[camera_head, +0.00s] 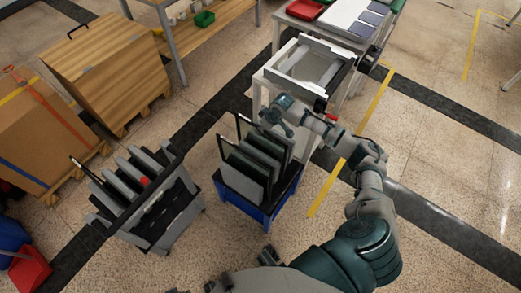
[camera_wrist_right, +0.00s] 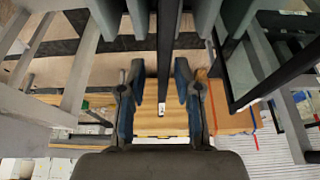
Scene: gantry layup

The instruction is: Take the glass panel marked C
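Several dark-framed glass panels (camera_head: 252,160) stand upright in the blue rack cart (camera_head: 256,211) in the head view. No letter C can be read on any of them. My right gripper (camera_head: 280,112) is at the top of this rack. In the right wrist view my right gripper (camera_wrist_right: 158,95) is open. Its two fingers stand on either side of a narrow dark panel edge (camera_wrist_right: 168,55), with gaps on both sides. A small white tag (camera_wrist_right: 161,108) shows at the end of that edge.
A grey rack cart (camera_head: 160,222) with grey slabs stands left of the blue one. A white table (camera_head: 262,79) with a frame fixture is behind the gripper. Wooden crates (camera_head: 110,70) stand at the far left. Open floor lies to the right.

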